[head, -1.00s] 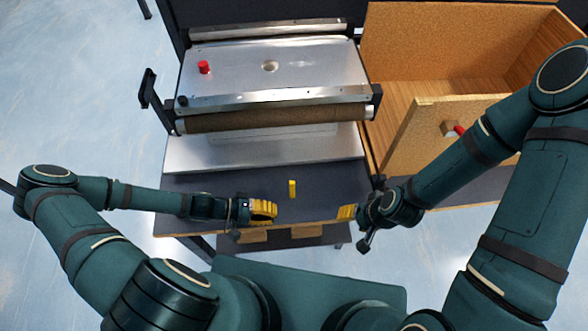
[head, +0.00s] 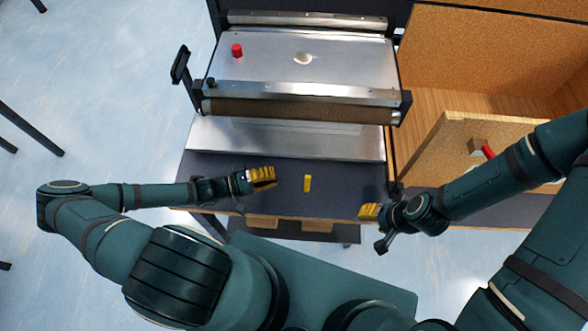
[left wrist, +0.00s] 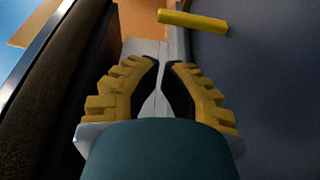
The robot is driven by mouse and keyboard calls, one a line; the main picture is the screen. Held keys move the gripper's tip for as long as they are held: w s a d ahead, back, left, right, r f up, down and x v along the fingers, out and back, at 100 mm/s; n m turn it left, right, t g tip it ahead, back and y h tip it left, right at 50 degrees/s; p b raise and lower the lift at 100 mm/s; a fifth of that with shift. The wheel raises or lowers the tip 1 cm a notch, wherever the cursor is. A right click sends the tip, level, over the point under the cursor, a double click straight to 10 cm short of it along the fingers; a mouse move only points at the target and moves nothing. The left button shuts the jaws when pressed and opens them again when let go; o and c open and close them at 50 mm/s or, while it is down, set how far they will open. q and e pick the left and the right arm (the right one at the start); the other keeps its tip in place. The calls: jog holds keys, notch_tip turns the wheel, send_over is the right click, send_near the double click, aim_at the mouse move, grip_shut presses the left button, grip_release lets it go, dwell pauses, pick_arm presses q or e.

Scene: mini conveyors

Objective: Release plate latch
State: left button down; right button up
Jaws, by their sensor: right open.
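The machine has a silver top plate (head: 345,68) with a red knob (head: 237,50) at its left and a pale round spot in the middle. A black lever (head: 181,64) stands at its left side; I cannot tell which part is the plate latch. My left gripper (head: 274,177) is over the dark table, in front of the machine. In the left wrist view its yellow fingers (left wrist: 163,64) have their tips almost together, with nothing seen between them. My right gripper (head: 364,211) is open and empty near the table's front right edge.
A small yellow bar (head: 307,183) is on the dark table (head: 345,190) between the grippers; it also shows in the left wrist view (left wrist: 192,22). A brown roller (head: 300,110) runs along the machine's front. An open wooden box (head: 470,55) is at right.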

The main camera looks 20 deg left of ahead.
aim_at(307, 184)
pick_arm(q)
jog(key=b+x, duration=0.1)
jog(key=x, duration=0.8)
jog(key=shift+w+d, duration=0.2)
jog(key=shift+d, duration=0.1)
jog(key=shift+a, duration=0.1)
